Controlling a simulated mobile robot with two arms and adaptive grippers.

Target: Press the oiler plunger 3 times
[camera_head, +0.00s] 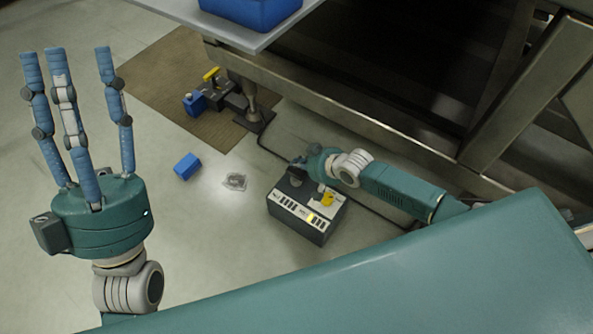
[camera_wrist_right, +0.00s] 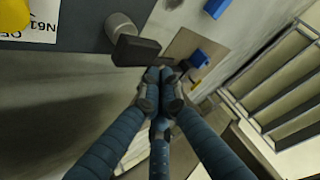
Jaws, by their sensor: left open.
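A dark box (camera_head: 303,228) with a pale, labelled top stands on the floor in the middle of the head view. A dark knob (camera_head: 296,174) at its far end may be the oiler plunger. In the right wrist view this dark knob (camera_wrist_right: 135,50) sits beside a grey cylinder (camera_wrist_right: 121,26). My right gripper (camera_wrist_right: 160,76) has its fingertips together just beside the knob; I cannot tell whether they touch it. In the head view the right arm's hand partly hides the box's far end. My left gripper (camera_head: 78,60) is open and empty, raised at the left with fingers spread.
A yellow part (camera_head: 327,198) is on the box top. A blue block (camera_head: 187,166) and a small clear item (camera_head: 235,181) lie on the floor. A blue-and-yellow device (camera_head: 202,95) stands on a brown mat (camera_head: 160,75). A metal frame (camera_head: 400,125) runs behind.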

